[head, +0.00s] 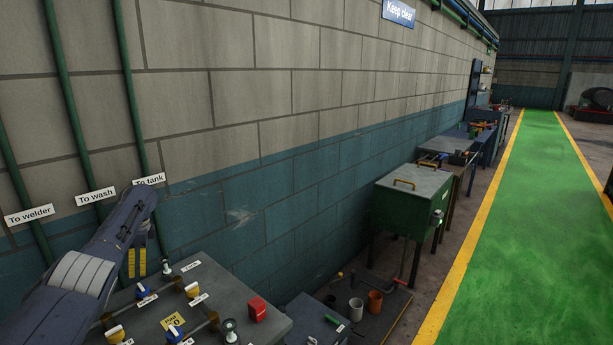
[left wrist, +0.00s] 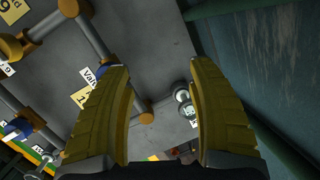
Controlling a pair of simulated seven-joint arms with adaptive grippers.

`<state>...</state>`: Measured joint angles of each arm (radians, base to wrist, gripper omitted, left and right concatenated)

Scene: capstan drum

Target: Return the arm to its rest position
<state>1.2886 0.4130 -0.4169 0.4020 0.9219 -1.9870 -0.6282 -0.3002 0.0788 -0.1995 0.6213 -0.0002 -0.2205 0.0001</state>
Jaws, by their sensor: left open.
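My left arm (head: 103,248) comes in from the left in the head view, above the near bench. My left gripper (head: 137,262) has yellow fingers pointing down beside the wall, over the far left part of the bench top. In the left wrist view the gripper (left wrist: 160,72) is open, with nothing between its fingers. A small round metal fitting (left wrist: 183,97) shows beyond the gap, near the right finger; I see no contact. My right arm and gripper are not in view.
The grey bench top (head: 218,282) carries pipes, labelled valves, a yellow sign (head: 173,321) and a red box (head: 257,309). The block wall (head: 250,110) with green pipes stands close behind. A green cabinet (head: 410,205) stands farther right. The green walkway (head: 530,190) is clear.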

